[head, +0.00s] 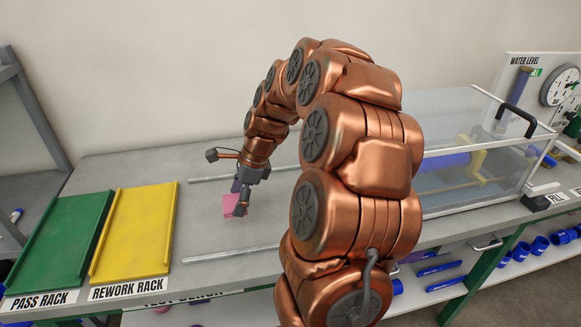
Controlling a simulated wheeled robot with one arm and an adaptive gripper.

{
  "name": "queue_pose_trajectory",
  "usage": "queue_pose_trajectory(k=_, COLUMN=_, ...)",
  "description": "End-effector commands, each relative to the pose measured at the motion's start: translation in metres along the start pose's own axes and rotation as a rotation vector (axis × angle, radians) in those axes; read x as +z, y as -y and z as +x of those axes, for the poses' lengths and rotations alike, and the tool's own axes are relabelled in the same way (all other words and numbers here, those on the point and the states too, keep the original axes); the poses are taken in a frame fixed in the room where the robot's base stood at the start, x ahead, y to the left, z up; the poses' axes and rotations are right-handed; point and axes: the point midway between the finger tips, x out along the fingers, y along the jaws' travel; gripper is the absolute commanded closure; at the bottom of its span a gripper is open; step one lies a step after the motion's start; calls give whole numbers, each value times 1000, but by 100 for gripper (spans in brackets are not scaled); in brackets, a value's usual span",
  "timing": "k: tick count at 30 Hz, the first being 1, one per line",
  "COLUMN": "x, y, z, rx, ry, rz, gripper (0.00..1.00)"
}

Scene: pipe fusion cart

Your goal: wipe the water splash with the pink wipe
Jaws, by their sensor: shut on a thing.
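The pink wipe (230,203) shows at the fingertips of my gripper (240,207), low over the grey bench top (130,168) to the right of the yellow rack. My gripper points down and is shut on the wipe. Part of the wipe is hidden behind the fingers. I cannot tell whether the wipe touches the bench. I cannot make out the water splash; my arm covers much of the bench middle.
The green pass rack (60,238) and the yellow rework rack (135,232) lie at the left. Two metal rails (225,254) cross the bench. A clear water tank (470,115) with a black handle stands at the right. A water level panel (550,90) is behind it.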

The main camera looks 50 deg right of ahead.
Motion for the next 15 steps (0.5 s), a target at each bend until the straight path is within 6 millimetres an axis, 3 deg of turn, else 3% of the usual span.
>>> queue_pose_trajectory(k=6, x=9, y=1, z=-19, rx=-4, ry=0, rz=-1, gripper=61)
queue_pose_trajectory(k=15, x=12, y=0, z=-26, rx=0, ry=1, rz=-2, gripper=61)
